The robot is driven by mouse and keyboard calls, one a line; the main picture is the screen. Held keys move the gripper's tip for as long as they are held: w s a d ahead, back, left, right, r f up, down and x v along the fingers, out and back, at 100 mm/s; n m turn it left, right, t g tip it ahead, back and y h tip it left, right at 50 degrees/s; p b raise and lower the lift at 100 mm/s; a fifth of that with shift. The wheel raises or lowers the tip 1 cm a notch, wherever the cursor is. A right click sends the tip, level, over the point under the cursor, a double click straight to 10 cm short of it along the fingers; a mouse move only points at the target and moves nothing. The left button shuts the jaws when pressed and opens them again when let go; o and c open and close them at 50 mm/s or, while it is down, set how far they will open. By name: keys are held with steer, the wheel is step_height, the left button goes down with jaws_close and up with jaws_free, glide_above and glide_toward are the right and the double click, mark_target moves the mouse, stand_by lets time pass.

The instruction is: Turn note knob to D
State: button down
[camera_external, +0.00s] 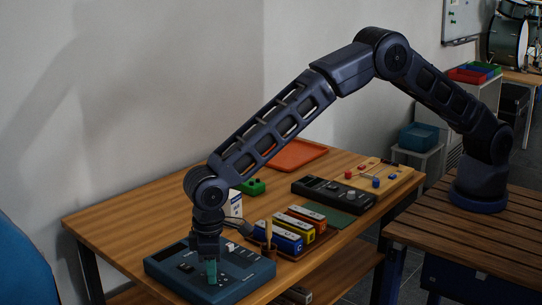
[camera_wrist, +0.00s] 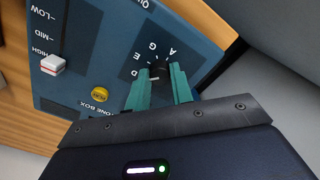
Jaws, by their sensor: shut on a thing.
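The tone box (camera_external: 168,268) is a blue panel at the front left of the wooden table. Its face fills much of the wrist view (camera_wrist: 105,55), with the letters A, G, E and D around a dial. My gripper (camera_external: 211,274) points down onto the box. In the wrist view its teal fingers (camera_wrist: 162,73) are shut on the small dark note knob (camera_wrist: 158,75) at the dial's centre. The fingers hide most of the knob and the dial's near side. I cannot tell which letter the knob points to.
The box also has a white-and-red slider (camera_wrist: 53,65) by HIGH and a yellow button (camera_wrist: 100,95). A black device (camera_external: 333,193) and wooden board (camera_external: 385,183) lie farther right.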

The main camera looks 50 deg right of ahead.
stand_by(0.3)
steer(key=c, duration=1.2)
jaws_free()
steer(key=shift+r, duration=0.1)
step_height(320, 180, up, 11)
